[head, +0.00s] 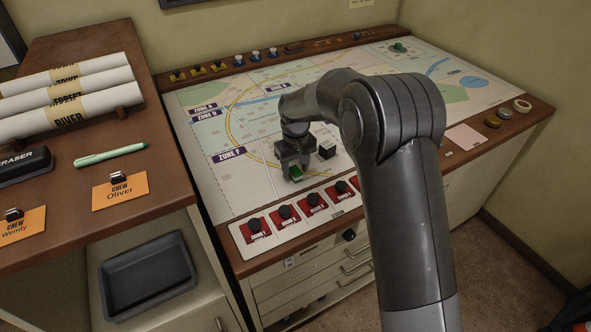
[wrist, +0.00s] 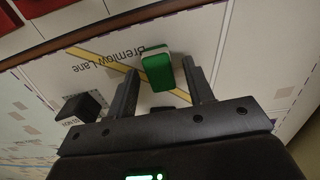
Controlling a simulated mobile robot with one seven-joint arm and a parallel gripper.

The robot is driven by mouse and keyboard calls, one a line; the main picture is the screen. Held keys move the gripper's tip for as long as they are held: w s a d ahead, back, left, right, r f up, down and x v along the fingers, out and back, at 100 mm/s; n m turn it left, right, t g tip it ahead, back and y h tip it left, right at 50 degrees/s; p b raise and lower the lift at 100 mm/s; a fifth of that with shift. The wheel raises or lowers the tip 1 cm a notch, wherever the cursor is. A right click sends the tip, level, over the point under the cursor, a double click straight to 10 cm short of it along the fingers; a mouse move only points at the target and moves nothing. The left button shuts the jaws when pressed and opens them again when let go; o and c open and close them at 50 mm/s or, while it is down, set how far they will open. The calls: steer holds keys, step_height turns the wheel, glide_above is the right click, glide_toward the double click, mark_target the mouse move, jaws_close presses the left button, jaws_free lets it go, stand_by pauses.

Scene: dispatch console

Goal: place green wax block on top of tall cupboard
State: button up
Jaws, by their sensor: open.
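The green wax block (head: 296,173) lies on the map board near its front edge, below my gripper. In the wrist view the green block (wrist: 157,72) sits between the two fingertips, nearer the left one. My gripper (head: 293,162) points down at the board, and its fingers are apart in the wrist view (wrist: 160,70). I cannot tell whether either finger touches the block. The tall cupboard (head: 162,152) stands at the left, its brown wooden top higher than the map board.
The cupboard top holds paper rolls (head: 70,95), a black eraser (head: 22,166), a green pen (head: 110,154) and orange name cards (head: 120,194). Red cards with black knobs (head: 285,213) line the board's front.

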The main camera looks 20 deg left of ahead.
mark_target(296, 171)
step_height(296, 171, up, 11)
steer(key=shift+r, duration=0.2)
steer(key=shift+d, duration=0.1)
steer(key=s+d+r+m+t, duration=0.1)
steer(key=s+d+r+m, duration=0.1)
steer(key=s+d+r, duration=0.6)
steer(key=s+d+r+m+t, duration=0.2)
steer(key=d+r, duration=0.3)
steer(key=d, duration=0.7)
steer(key=s+d+f+m+t, duration=0.1)
steer(key=s+d+m, duration=0.1)
steer(key=s+d, duration=0.4)
steer(key=s+d+f+m+t, duration=0.1)
steer(key=s+d+m, duration=0.1)
steer(key=s+d, duration=0.5)
steer(key=s, duration=0.6)
steer(key=shift+d+m+t, duration=0.25)
steer(key=shift+m+t, duration=0.05)
steer(key=shift+m, duration=0.1)
steer(key=shift+o, duration=1.1)
steer(key=shift+s+d+f, duration=0.15)
steer(key=shift+s+f, duration=0.2)
steer(key=shift+o, duration=1.1)
